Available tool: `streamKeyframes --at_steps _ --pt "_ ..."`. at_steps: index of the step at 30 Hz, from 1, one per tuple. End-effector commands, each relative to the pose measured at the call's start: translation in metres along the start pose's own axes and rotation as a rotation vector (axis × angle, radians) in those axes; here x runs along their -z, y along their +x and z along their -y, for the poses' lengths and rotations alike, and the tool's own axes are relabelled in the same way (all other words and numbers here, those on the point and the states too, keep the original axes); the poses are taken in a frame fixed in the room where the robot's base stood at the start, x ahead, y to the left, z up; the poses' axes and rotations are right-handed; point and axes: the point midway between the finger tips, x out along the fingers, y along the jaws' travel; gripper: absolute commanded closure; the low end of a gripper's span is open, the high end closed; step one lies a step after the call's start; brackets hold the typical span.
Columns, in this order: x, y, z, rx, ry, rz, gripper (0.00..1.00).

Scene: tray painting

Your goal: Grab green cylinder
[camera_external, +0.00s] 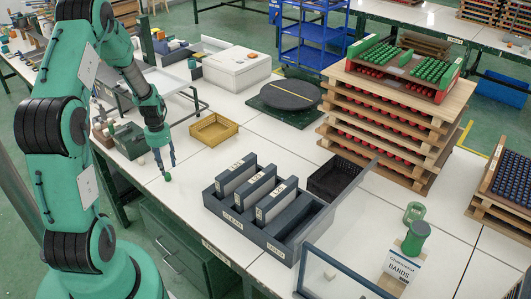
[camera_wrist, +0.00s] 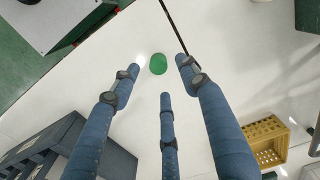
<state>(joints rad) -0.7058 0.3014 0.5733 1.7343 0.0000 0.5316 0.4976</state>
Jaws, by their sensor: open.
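The green cylinder (camera_external: 167,177) is small and stands on the white table, just below my gripper (camera_external: 165,163) in the external view. In the wrist view the green cylinder (camera_wrist: 158,64) shows from above as a green disc on the white surface. My gripper (camera_wrist: 160,77) has three blue fingers, spread apart and empty. The cylinder appears between the two upper fingertips and ahead of the lower one. The fingers point down at it, and I cannot tell the exact height gap.
A yellow crate (camera_external: 194,131) lies behind and right of the gripper. A dark organiser (camera_external: 220,207) with several grey slots stands to the right. A green box (camera_external: 127,143) and small items are to the left. White table is clear around the cylinder.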

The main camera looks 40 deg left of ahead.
Motion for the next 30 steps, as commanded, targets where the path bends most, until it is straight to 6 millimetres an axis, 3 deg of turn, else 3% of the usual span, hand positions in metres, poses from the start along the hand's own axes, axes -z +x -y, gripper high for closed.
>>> streamKeyframes --at_steps 14,25,30 --pt "-0.001 0.006 -0.001 -0.001 0.0 0.001 0.55" --pt "-0.002 0.046 -0.002 -0.002 0.0 0.003 0.55" --pt "-0.002 0.054 -0.002 -0.001 0.0 0.001 0.55"
